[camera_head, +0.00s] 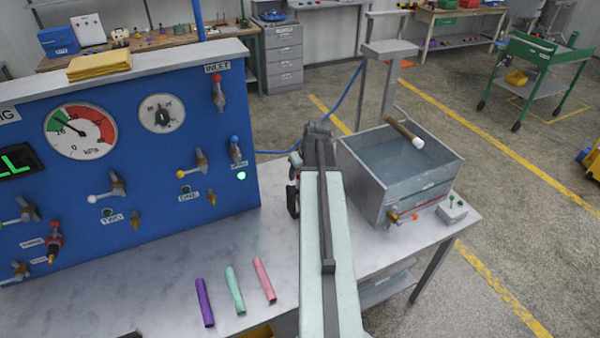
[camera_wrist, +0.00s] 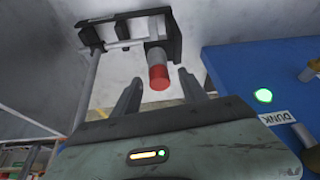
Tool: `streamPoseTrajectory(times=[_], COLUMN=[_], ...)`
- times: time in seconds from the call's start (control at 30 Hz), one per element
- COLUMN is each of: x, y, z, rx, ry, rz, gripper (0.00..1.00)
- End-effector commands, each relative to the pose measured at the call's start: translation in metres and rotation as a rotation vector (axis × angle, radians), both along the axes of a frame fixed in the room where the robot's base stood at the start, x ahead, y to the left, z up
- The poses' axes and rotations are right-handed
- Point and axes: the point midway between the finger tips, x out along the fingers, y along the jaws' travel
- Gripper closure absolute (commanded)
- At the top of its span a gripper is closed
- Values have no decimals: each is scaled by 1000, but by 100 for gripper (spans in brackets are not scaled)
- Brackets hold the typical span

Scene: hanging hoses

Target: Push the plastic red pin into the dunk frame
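The red pin (camera_wrist: 158,76) shows in the wrist view as a short red cylinder sticking out of a grey collar (camera_wrist: 157,55). The collar is joined to a dark bracket with a light bar, which looks like the dunk frame (camera_wrist: 110,32). In the head view a grey frame (camera_head: 388,48) stands behind the tank; the pin cannot be made out there. My gripper (camera_wrist: 158,90) is open, with its two dark fingers apart. The pin appears in the gap between the fingertips, apparently beyond them and untouched. In the head view my gripper (camera_head: 318,130) points away, near the panel's right edge.
The blue panel (camera_head: 225,130) with gauges and valves stands left of my arm. The water tank (camera_head: 365,165) is to the right, with a white-ended tube (camera_head: 408,132) across its rim. Purple (camera_head: 204,302), green (camera_head: 235,290) and pink (camera_head: 264,280) hose pieces lie on the bench.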

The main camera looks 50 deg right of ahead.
Motion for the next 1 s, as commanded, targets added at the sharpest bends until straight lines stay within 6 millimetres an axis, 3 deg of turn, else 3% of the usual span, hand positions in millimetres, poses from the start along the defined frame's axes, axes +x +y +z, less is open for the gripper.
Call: streamPoseTrajectory(times=[0.17, 0.6, 1.0], x=[-2, -27, -28], y=[1, 9, 9], z=[8, 74, 72], rx=[0, 0, 0], ry=[0, 0, 0], rz=[0, 0, 1], gripper=[49, 49, 49])
